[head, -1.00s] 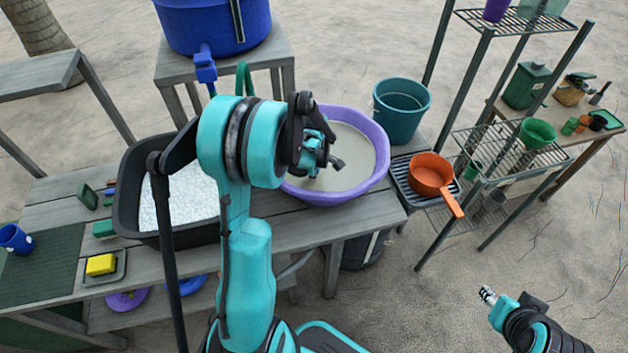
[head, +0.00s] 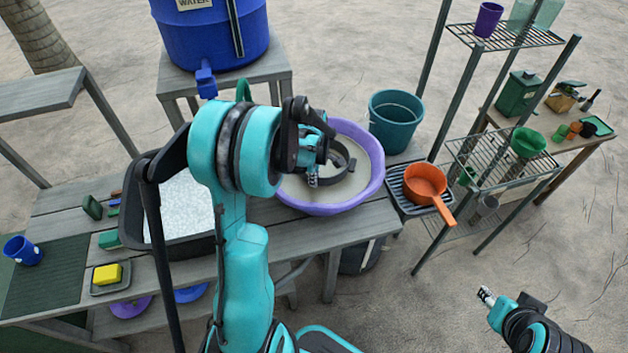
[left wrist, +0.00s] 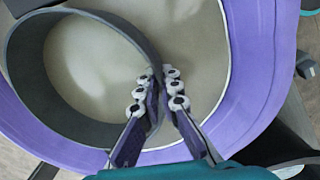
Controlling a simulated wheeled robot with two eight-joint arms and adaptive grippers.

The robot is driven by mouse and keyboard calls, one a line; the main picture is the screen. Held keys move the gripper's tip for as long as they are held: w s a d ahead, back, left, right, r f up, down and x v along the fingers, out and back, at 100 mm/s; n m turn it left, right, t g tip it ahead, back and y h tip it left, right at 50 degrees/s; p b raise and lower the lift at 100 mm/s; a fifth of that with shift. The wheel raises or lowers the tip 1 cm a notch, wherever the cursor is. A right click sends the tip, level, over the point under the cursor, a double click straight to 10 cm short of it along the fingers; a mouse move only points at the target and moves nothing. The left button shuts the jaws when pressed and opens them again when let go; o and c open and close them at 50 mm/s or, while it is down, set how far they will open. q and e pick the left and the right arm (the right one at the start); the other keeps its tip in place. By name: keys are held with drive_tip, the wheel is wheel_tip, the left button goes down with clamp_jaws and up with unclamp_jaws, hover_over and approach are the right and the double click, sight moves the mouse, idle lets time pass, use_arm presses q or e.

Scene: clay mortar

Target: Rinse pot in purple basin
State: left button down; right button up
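The purple basin (head: 372,187) stands on the wooden bench and holds cloudy, beige-grey water. A dark grey round pot (head: 352,160) is in the basin, partly hidden in the head view behind my left gripper (head: 313,178). In the left wrist view, the pot (left wrist: 75,130) shows as a dark curved wall with pale water inside its ring; its depth in the water is unclear. My left gripper (left wrist: 160,92) has its fingers on either side of the wall, pinching it. My right gripper (head: 487,296) is away at the lower right, apparently empty; its opening is too small to judge.
A black tub (head: 135,235) of white material stands left of the basin, below the blue water barrel (head: 205,40). A teal bucket (head: 397,122) and an orange pan (head: 425,182) on a rack are to the right. Metal shelves stand farther right.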

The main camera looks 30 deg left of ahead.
use_arm(q)
drive_tip(key=shift+r+p, duration=3.45)
drive_tip(key=shift+r, duration=1.65)
wheel_tip(320, 180, up, 4)
drive_tip(key=shift+p, duration=1.25)
